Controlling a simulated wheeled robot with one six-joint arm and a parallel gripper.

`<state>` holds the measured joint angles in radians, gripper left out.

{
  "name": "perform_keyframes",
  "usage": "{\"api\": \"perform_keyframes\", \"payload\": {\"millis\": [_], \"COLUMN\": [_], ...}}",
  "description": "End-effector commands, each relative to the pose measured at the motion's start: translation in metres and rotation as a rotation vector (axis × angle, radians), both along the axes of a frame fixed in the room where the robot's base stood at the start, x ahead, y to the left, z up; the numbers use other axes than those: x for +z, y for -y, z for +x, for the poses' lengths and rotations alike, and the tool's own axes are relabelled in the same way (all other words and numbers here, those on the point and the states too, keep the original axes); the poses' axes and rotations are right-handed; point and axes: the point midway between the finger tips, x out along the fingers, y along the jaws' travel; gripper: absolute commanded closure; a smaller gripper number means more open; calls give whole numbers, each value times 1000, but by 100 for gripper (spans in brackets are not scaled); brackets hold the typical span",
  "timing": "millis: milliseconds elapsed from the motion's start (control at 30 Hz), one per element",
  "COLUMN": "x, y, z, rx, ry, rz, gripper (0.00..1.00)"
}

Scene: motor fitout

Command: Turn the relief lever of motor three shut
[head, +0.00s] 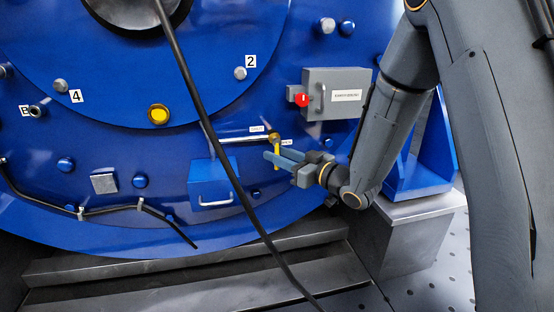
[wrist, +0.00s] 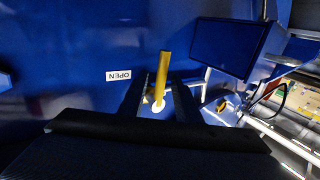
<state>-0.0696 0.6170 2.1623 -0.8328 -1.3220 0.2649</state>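The relief lever (head: 277,160) is a yellow bar on the blue motor face, hanging down from a brass pivot (head: 274,135) on a pipe. A SHUT label (head: 257,128) is at its upper left and an OPEN label (head: 286,142) at its right. My gripper (head: 271,155) reaches in from the right at the lever. In the wrist view the lever (wrist: 163,75) stands between the two fingers of my gripper (wrist: 160,84), with a gap showing on each side. The OPEN label (wrist: 118,75) appears upside down there. Contact with the lever cannot be told.
A grey box (head: 335,92) with a red knob (head: 302,100) is above right of the lever. A blue box with a handle (head: 213,185) is at lower left. A black cable (head: 225,145) hangs in front of the motor. Metal steps (head: 190,265) run below.

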Motion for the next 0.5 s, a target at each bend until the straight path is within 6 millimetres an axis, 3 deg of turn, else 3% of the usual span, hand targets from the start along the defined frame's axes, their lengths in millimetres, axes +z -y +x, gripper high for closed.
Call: {"api": "perform_keyframes", "payload": {"millis": [367,500], "x": [0,0], "y": [-7,-7], "z": [5,5], "rx": [0,0], "ry": [-1,-1], "rz": [-1,-1], "gripper": [70,90]}}
